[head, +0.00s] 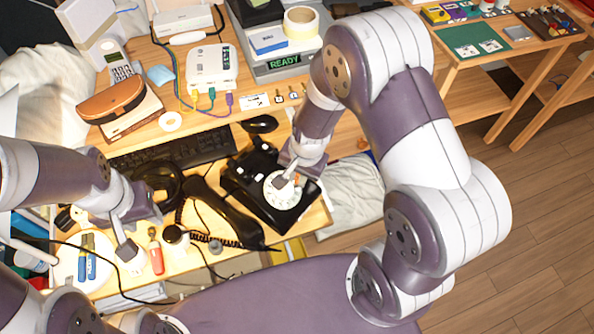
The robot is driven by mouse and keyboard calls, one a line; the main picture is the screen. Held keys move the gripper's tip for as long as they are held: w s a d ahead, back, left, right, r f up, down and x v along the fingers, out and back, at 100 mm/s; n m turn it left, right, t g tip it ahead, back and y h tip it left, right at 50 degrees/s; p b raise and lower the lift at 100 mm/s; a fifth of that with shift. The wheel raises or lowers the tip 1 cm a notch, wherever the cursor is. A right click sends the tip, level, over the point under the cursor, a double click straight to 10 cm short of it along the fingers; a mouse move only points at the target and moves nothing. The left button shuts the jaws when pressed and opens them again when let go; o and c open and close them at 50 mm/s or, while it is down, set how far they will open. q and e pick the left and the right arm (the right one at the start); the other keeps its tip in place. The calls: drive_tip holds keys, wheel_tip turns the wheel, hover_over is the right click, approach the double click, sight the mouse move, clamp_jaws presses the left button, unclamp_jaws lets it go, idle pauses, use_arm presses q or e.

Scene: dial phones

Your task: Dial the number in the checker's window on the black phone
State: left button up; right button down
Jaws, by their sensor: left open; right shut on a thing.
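The black phone (244,176) stands on the desk, with its white round dial (283,201) facing up. Its black handset (226,214) lies off the phone to the left, beside a coiled cord (205,238). My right gripper (288,180) comes down over the dial's upper part. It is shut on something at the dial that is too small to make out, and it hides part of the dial. A grey device (284,63) at the back has a window reading READY in green; no number is legible. My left gripper (100,232) is open and empty over the desk's left side.
A keyboard (175,153) and a mouse (260,124) lie behind the phone. A white router (211,66) with cables stands further back. A red-handled tool (156,257) and pliers (87,258) lie near my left gripper. The desk edge is close to the phone's right.

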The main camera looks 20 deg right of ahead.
drive_tip(key=shift+s+d+r+p, duration=0.1)
drive_tip(key=shift+r+p, duration=0.1)
drive_tip(key=shift+r, duration=0.2)
drive_tip(key=shift+s+d+r+p, duration=0.1)
drive_tip(key=shift+r+p, duration=0.1)
drive_tip(key=shift+r, duration=0.15)
drive_tip(key=shift+f, duration=0.1)
drive_tip(key=s+a, duration=0.2)
drive_tip(key=s+a+p, duration=0.1)
drive_tip(key=s+a, duration=0.1)
drive_tip(key=a, duration=0.1)
drive_tip(key=shift+s, duration=0.2)
drive_tip(key=shift+a+f, duration=0.1)
drive_tip(key=shift+w+a+f+b, duration=0.1)
drive_tip(key=shift+w+f+b, duration=0.2)
drive_tip(key=shift+f, duration=0.1)
drive_tip(key=shift+w+a+f+b, duration=0.15)
drive_tip(key=shift+f+b, duration=0.15)
drive_tip(key=shift+f, duration=0.15)
idle(0.5)
